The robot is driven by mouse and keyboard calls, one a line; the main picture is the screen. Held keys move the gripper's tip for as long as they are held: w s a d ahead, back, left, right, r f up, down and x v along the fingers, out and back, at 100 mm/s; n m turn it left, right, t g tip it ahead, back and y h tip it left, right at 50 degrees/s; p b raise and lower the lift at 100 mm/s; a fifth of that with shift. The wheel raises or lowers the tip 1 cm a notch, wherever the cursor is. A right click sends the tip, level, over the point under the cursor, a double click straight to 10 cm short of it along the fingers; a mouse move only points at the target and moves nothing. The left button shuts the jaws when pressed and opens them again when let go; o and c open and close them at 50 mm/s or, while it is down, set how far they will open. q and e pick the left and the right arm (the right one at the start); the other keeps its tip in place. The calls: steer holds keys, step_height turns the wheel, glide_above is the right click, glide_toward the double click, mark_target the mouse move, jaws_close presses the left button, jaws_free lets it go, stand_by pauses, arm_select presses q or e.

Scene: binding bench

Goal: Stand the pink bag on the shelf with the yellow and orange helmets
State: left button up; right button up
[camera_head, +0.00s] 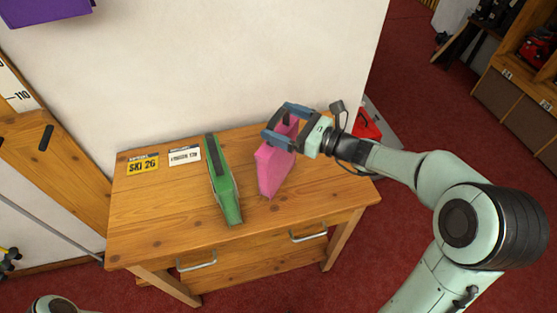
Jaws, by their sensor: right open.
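The pink bag (270,172) stands upright on the wooden bench (145,215), right of its middle. I cannot tell whether the fingers touch the bag. No yellow or orange helmet can be made out. My left gripper is out of view.
A green bag (222,180) stands just left of the pink one. Two small cards, one yellow (143,165) and one white (185,156), lie at the back left. A white wall rises behind the bench. Wooden shelving (510,75) stands at the far right.

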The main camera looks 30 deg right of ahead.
steer(key=shift+x, duration=0.85)
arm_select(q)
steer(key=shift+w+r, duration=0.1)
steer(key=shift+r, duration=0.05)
arm_select(e)
steer(key=c, duration=1.6)
steer(key=shift+r, duration=0.1)
steer(key=shift+c, duration=0.2)
